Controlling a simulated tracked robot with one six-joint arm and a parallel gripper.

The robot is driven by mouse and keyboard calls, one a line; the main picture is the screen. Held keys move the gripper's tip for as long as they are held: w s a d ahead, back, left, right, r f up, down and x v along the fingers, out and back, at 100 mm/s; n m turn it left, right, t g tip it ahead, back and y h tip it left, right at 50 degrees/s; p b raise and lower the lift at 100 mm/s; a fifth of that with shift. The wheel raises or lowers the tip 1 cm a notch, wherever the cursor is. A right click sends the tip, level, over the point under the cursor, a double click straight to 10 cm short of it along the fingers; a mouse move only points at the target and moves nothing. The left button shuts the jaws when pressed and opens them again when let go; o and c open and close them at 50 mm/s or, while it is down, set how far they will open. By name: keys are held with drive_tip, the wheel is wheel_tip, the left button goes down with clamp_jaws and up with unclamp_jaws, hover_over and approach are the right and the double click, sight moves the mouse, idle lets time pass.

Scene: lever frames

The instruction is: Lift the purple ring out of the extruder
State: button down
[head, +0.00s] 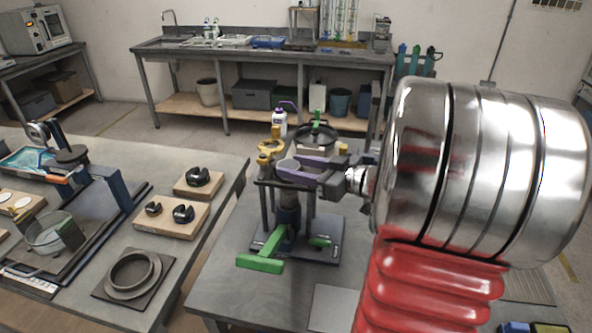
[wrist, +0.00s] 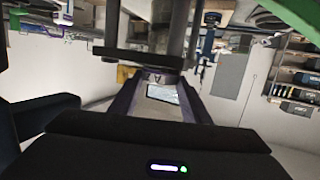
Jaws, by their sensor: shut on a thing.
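The extruder (head: 289,218) stands upright on a dark blue base plate, with a green lever (head: 260,263) at its lower front. The purple ring (head: 297,177) is at the top of the extruder, around or beside a pale grey cylinder; I cannot tell whether it is still seated. My gripper (head: 332,178) reaches in from the right and is shut on the ring's right side. In the wrist view, purple edges (wrist: 190,100) show ahead of my dark palm. The fingertips' contact is partly hidden.
A yellow part (head: 271,146) and a black handwheel (head: 315,134) stand close behind the extruder. On the left table are wooden blocks with black parts (head: 183,213) and a grey ring on a plate (head: 130,274). A gap separates the two tables.

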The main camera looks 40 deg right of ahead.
sight(297, 169)
wheel_tip(297, 169, up, 9)
drive_tip(key=shift+r, duration=0.1)
idle(0.3)
idle(0.5)
